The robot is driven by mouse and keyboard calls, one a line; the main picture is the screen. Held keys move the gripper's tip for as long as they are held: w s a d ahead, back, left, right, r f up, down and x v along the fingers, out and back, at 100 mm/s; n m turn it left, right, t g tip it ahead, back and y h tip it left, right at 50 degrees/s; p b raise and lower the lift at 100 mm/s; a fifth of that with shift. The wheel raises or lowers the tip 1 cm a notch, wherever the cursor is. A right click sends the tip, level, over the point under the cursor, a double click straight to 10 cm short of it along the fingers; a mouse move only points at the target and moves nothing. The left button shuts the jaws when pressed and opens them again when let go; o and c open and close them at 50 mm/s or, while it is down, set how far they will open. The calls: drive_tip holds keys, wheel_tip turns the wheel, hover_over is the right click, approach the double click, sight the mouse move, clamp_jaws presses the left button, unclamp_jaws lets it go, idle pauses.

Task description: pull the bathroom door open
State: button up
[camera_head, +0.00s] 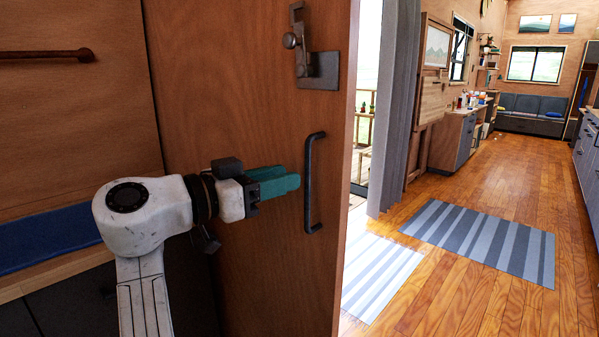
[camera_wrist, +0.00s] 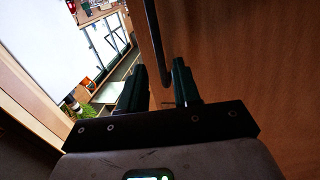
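The brown wooden door (camera_head: 235,100) fills the middle of the head view, its free edge toward the right. A dark vertical bar handle (camera_head: 311,190) is on its face near that edge, below a metal latch (camera_head: 316,68). My gripper (camera_head: 296,181) points right, its teal fingertips close beside the handle's middle. In the wrist view my gripper (camera_wrist: 159,66) has its fingers apart, with the handle (camera_wrist: 155,40) showing in line with the gap between them. I cannot tell whether the fingers touch the handle. The door face (camera_wrist: 235,60) lies to the right there.
Right of the door edge is a bright opening with a grey curtain (camera_head: 399,90). Striped rugs (camera_head: 490,238) lie on the open wooden floor, with counters along both sides farther back. At the left are a wall bar (camera_head: 45,55) and a blue cloth (camera_head: 50,238).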

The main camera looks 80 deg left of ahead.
drive_tip(key=shift+v, duration=2.25)
